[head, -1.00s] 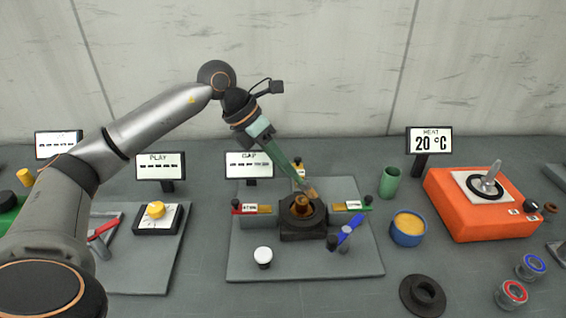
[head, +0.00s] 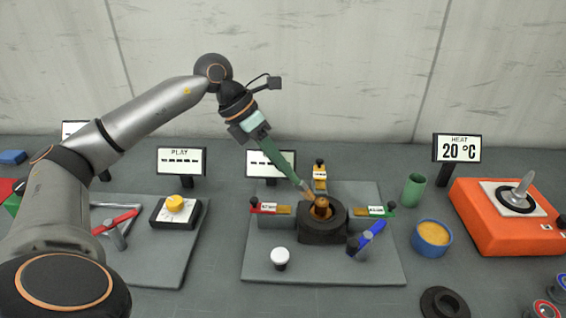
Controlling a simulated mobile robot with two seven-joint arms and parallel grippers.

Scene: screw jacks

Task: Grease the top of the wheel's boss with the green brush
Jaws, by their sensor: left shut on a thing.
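My left gripper (head: 254,124) is shut on the green brush (head: 275,156). The brush slants down to the right, bristles lowest. Its bristle tip (head: 308,193) is at the upper left of a brass-coloured round piece (head: 321,208), which seems to be the boss. I cannot tell whether the bristles touch its top. The piece stands in the round opening of a black block (head: 323,236) on a grey plate (head: 300,268). A black ring-shaped disc (head: 436,310) lies on the table at the lower right. My right gripper is not in view.
Red, yellow and green tagged slides surround the block, with a blue handle (head: 371,238) at its right. A white-capped knob (head: 280,256) stands in front. A blue tub of yellow paste (head: 432,234), green cup (head: 414,190) and orange heater (head: 500,234) stand to the right.

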